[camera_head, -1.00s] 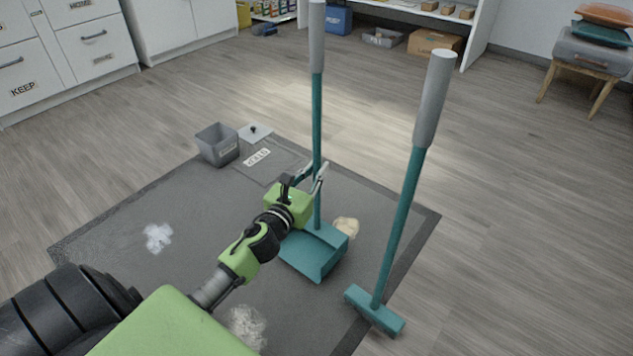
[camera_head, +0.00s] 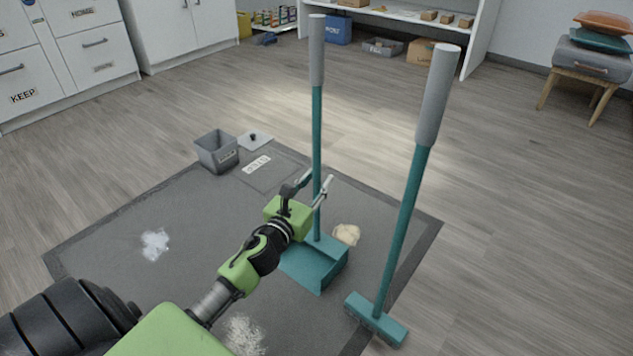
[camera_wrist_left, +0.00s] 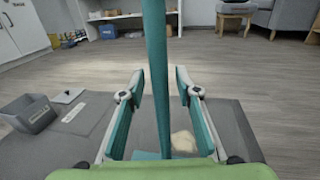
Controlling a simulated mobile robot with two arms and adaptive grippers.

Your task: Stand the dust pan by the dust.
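The teal dust pan (camera_head: 317,268) stands upright on the dark mat, its long grey-topped handle rising vertically. My left gripper (camera_head: 316,184) is at the lower part of that handle. In the left wrist view the handle (camera_wrist_left: 156,80) runs between the two open fingers (camera_wrist_left: 156,88), with gaps on both sides. My right gripper is out of view.
A teal broom (camera_head: 376,321) stands upright, slightly tilted, at the mat's right edge. A grey bin (camera_head: 217,150) and its lid (camera_head: 256,140) are at the mat's back. White cabinets and a shelf desk line the back. Wooden floor at right is clear.

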